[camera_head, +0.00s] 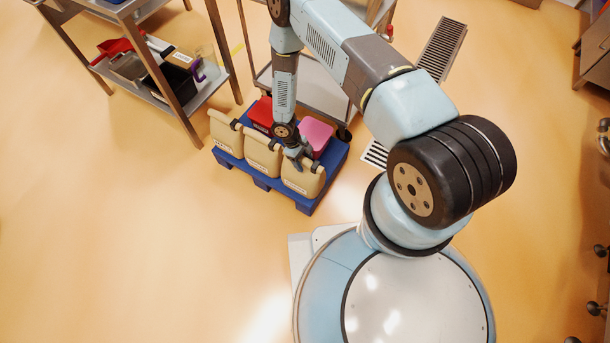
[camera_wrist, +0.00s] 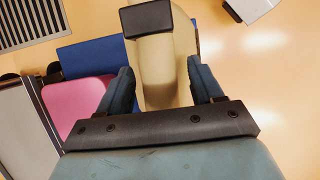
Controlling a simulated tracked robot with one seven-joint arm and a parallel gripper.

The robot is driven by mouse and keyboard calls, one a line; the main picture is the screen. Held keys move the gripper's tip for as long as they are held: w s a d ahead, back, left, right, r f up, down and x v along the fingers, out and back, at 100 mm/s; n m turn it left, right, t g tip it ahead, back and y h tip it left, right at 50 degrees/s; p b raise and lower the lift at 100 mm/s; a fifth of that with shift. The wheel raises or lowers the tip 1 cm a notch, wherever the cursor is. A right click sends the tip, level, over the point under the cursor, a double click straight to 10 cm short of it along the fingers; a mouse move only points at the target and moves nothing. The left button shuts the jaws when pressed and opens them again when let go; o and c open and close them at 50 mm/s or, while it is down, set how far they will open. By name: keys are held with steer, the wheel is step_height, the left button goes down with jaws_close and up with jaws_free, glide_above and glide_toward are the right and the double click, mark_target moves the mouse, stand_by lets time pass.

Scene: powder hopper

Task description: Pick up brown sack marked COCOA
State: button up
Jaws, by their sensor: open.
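Three tan sacks stand in a row along the front of a blue pallet (camera_head: 262,182): a left sack (camera_head: 224,133), a middle sack (camera_head: 262,158) and a right sack (camera_head: 302,182). Each has a small label, too small to read, so I cannot tell which says COCOA. My gripper (camera_head: 293,158) is at the top of the right sack in the head view. In the wrist view my gripper (camera_wrist: 160,66) is open, with one finger on each side of a tan sack (camera_wrist: 160,62) with a dark brown block (camera_wrist: 146,19) at its end. Contact cannot be told.
A red item (camera_head: 261,112) and a pink item (camera_head: 317,134) sit at the pallet's back. A metal cart (camera_head: 308,82) stands close behind. A shelf rack (camera_head: 190,100) with tools is at the left. Floor grates (camera_head: 442,48) lie to the right. The front floor is clear.

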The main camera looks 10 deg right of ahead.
jaws_close()
stand_by(0.5)
stand_by(0.8)
